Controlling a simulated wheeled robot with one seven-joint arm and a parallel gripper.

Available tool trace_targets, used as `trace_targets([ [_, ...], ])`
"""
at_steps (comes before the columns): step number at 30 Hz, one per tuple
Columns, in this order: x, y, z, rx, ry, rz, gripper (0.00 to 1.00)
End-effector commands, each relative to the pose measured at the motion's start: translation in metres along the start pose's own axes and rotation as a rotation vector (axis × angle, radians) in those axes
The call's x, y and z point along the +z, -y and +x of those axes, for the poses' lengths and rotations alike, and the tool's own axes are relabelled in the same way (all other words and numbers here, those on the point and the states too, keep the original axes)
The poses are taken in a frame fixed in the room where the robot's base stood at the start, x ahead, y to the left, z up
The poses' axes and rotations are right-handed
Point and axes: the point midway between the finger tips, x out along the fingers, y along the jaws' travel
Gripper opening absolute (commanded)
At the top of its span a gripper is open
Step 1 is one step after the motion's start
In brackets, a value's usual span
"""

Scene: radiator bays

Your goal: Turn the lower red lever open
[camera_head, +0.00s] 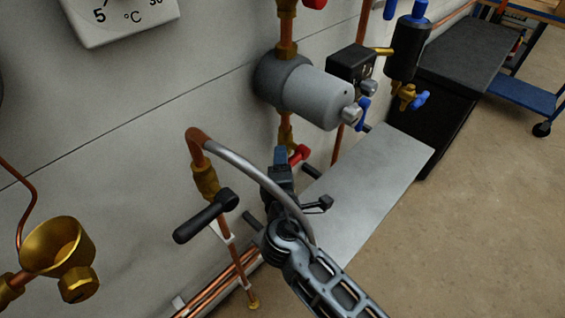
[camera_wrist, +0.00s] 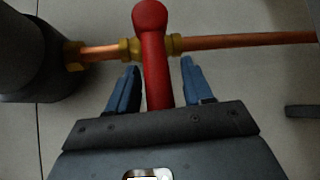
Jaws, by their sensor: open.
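The lower red lever (camera_head: 299,154) sits on a brass valve on the copper pipe below the grey cylinder, partly hidden behind my gripper in the head view. My gripper (camera_wrist: 157,85) is open, with one blue finger on each side of the lever's shaft. Gaps show between the fingers and the lever. In the head view my gripper (camera_head: 283,160) is at the lever, and its fingers look dark blue.
The grey cylinder (camera_head: 305,90) is just above the lever, with a blue lever (camera_head: 363,113) at its end. A black-handled valve (camera_head: 206,216) stands to the left. A grey shelf (camera_head: 375,190) lies to the right. Another red handle (camera_head: 314,3) is at the top.

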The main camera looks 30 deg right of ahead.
Motion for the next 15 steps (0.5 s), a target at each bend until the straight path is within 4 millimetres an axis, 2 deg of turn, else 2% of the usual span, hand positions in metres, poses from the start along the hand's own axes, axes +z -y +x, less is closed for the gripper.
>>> trace_targets([
  [2, 0.0, 0.0, -0.0001, 0.0, 0.0, 0.0, 0.49],
  [15, 0.0, 0.0001, -0.0003, 0.0, 0.0, 0.0, 0.07],
])
